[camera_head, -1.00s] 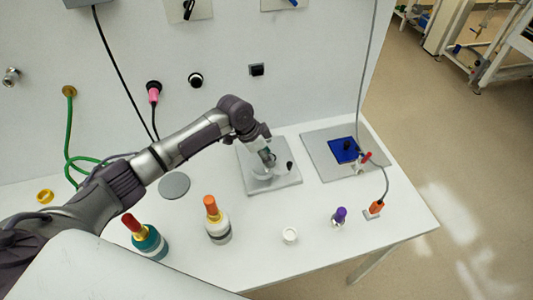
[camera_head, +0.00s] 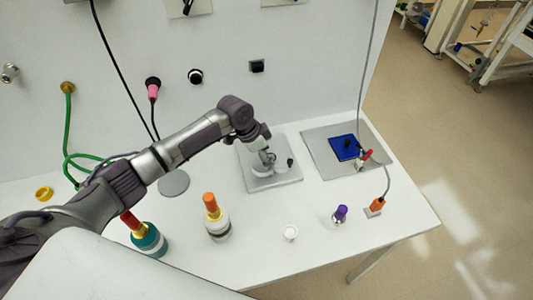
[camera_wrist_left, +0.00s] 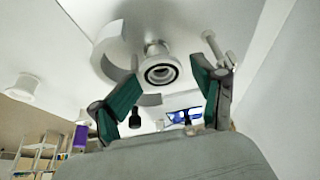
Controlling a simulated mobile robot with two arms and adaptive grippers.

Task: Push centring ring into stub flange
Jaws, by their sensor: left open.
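The stub flange (camera_wrist_left: 157,53) is a pale, short stub facing the left wrist camera. A dark ring with a pale inner rim, which looks like the centring ring (camera_wrist_left: 160,72), shows at its mouth. I cannot tell how deeply it is seated. My left gripper (camera_wrist_left: 170,98) has its two green-padded fingers spread, with the flange mouth seen between them and apart from both. In the head view my left gripper (camera_head: 263,150) is over the grey plate (camera_head: 287,178), and the flange is partly hidden beneath it. My right gripper is not in view.
A small black knob (camera_head: 290,162) stands on the plate right of the flange. A second plate with a blue pad (camera_head: 345,148) lies right.

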